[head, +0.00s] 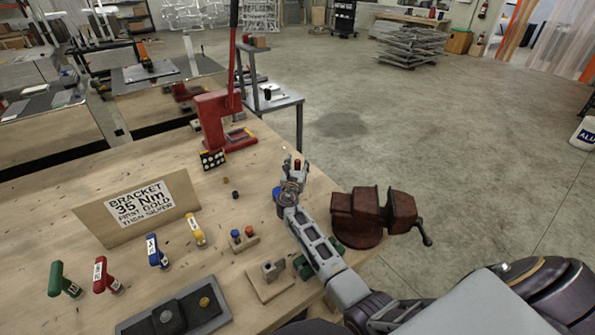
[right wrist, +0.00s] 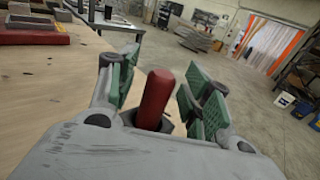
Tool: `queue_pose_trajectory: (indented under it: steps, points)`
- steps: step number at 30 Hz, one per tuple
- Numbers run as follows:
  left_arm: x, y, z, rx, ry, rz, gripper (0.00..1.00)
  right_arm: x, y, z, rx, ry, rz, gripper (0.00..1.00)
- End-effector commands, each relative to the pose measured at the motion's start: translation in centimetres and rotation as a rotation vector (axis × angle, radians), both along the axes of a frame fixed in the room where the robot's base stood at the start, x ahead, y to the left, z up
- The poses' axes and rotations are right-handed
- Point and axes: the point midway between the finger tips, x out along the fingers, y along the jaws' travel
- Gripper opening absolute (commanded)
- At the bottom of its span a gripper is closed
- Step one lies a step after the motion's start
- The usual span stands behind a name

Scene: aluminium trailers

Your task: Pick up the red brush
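The red brush shows as a red rounded handle (right wrist: 156,98) in the right wrist view, standing between the green-padded fingers of my right gripper (right wrist: 158,82). A narrow gap shows on each side of the handle, so the fingers look open around it. A dark block or collar surrounds the handle's lower end, which is partly hidden by my gripper's body. In the head view my right gripper (head: 295,168) is at the table's right edge, with the small red top of the brush (head: 297,164) showing at its tip. My left gripper is not in view.
A red press (head: 212,122) stands beyond my gripper. A dark red vise (head: 370,215) sits close right of my arm. A bracket sign (head: 140,208), several coloured-handled tools and a dark tray (head: 135,325) are on the left. Open floor lies past the table edge.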

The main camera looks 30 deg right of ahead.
Motion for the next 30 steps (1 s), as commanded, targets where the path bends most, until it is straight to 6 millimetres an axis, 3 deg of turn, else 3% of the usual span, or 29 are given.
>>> queue_pose_trajectory:
  steps: [1,10,22,30]
  points:
    - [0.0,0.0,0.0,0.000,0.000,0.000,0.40,0.0,0.0,0.0,0.000,0.000,0.000,0.43]
    - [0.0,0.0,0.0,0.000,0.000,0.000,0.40,0.0,0.0,0.0,0.000,0.000,0.000,0.07]
    - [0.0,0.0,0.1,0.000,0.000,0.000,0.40,0.0,0.0,0.4,-0.001,-0.001,0.000,0.07]
    - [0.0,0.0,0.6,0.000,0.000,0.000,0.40,0.0,0.0,2.8,0.002,-0.003,0.000,0.07]
